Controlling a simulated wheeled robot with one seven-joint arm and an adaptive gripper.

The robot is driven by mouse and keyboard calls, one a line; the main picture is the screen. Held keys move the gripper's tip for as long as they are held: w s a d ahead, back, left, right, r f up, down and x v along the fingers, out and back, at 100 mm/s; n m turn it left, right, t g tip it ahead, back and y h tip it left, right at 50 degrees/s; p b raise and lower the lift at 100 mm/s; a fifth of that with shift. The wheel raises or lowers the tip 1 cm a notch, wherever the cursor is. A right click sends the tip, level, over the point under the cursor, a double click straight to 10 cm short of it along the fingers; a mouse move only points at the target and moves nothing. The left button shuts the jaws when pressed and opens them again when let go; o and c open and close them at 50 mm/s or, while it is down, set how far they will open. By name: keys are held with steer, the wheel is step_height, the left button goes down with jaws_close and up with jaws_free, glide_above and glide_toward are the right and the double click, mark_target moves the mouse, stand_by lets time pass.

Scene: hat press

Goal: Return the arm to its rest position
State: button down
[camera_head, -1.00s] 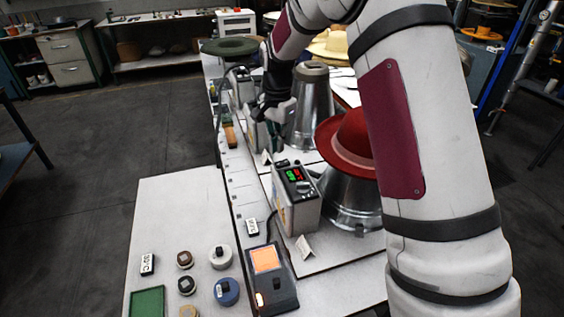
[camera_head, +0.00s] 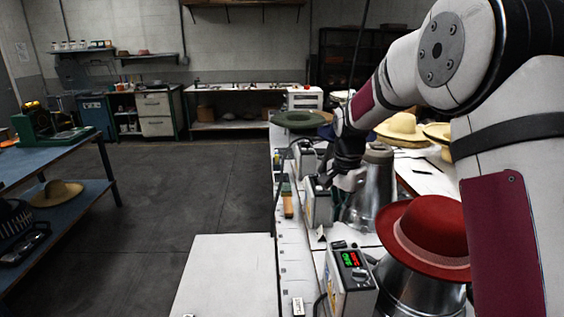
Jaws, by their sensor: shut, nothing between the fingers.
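My arm reaches in from the right, its white links with dark red panels bent at the elbow. My gripper (camera_head: 328,186) is at its far end, dark and small in the picture. It is shut and empty, in front of a control box and left of the bare metal cone at the middle of the bench. Its fingertips are partly hard to make out. Whether it touches the box or cone cannot be told.
A red hat (camera_head: 432,228) sits on the near metal cone beside a control box (camera_head: 350,280) with a lit display. A green hat (camera_head: 298,119) and straw hats (camera_head: 402,128) lie farther back. Open floor (camera_head: 165,200) lies left, before a blue table (camera_head: 50,155).

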steer(key=s+r+n+t, duration=0.2)
steer(key=s+r+n, duration=0.2)
steer(key=s+r, duration=0.55)
steer(key=s+r+n+t, duration=0.2)
steer(key=s+r+n, duration=0.3)
steer(key=s, duration=0.8)
steer(key=s+n+t, duration=0.1)
steer(key=s+n, duration=0.1)
steer(key=s, duration=0.8)
steer(key=shift+s+f, duration=0.3)
steer(key=shift+f, duration=0.15)
